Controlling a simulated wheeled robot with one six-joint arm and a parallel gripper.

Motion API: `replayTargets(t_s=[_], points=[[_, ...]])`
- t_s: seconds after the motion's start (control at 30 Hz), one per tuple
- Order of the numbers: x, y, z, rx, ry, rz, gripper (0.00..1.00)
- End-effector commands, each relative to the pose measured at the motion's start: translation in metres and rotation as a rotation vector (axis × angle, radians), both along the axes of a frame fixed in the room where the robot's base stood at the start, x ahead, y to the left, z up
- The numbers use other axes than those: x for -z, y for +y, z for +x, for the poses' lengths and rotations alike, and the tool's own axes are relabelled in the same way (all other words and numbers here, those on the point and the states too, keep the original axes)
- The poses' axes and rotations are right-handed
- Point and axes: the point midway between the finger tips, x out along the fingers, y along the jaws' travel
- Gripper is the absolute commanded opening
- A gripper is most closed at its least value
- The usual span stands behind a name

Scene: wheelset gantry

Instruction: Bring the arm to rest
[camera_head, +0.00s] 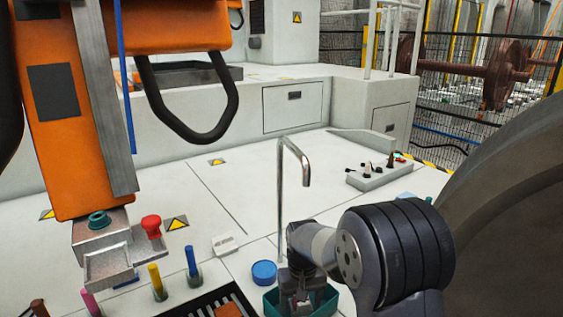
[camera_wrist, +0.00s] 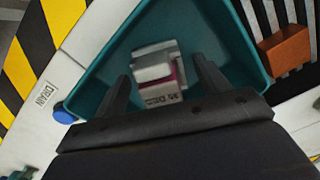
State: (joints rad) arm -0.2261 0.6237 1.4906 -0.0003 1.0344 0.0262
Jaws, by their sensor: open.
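My gripper (camera_head: 302,292) is low over the teal tray (camera_head: 271,301) at the bottom of the head view, beneath my dark arm. In the wrist view its two fingers (camera_wrist: 162,84) are spread apart. A small grey-white block with a dark red stripe (camera_wrist: 155,72) appears between and just beyond the fingertips, inside the teal tray (camera_wrist: 200,22). I cannot tell whether the fingers touch it. The lower part of the block is hidden by the gripper body.
A curved metal spout (camera_head: 281,190) stands close behind my gripper. A blue round cap (camera_head: 264,272) lies left of the tray. A brown block (camera_wrist: 287,46) rests on a dark slatted grate. An orange machine (camera_head: 80,120) stands left; a large dark wheel (camera_head: 510,200) stands right.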

Motion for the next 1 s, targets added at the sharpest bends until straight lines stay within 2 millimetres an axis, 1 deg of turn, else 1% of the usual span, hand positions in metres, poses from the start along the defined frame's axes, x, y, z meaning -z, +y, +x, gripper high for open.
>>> replayTargets(t_s=[0.03,0.13,0.23,0.4,0.63,0.73,0.87,0.97,1.0], points=[[-0.017,0.001,0.003,0.0,-0.014,0.003,0.7],[-0.032,0.0,0.002,0.0,-0.011,0.002,0.7],[-0.041,0.0,0.002,0.0,-0.009,0.002,0.7],[-0.045,0.0,0.002,0.0,-0.007,0.001,0.7],[-0.044,0.0,0.002,0.0,-0.007,0.001,0.7],[-0.038,0.0,0.002,0.0,-0.006,0.001,0.7],[-0.021,0.0,0.001,0.0,-0.003,0.001,0.7],[-0.002,0.0,0.001,0.0,-0.002,0.0,0.7],[-0.001,0.0,0.001,0.0,-0.006,0.001,0.7]])
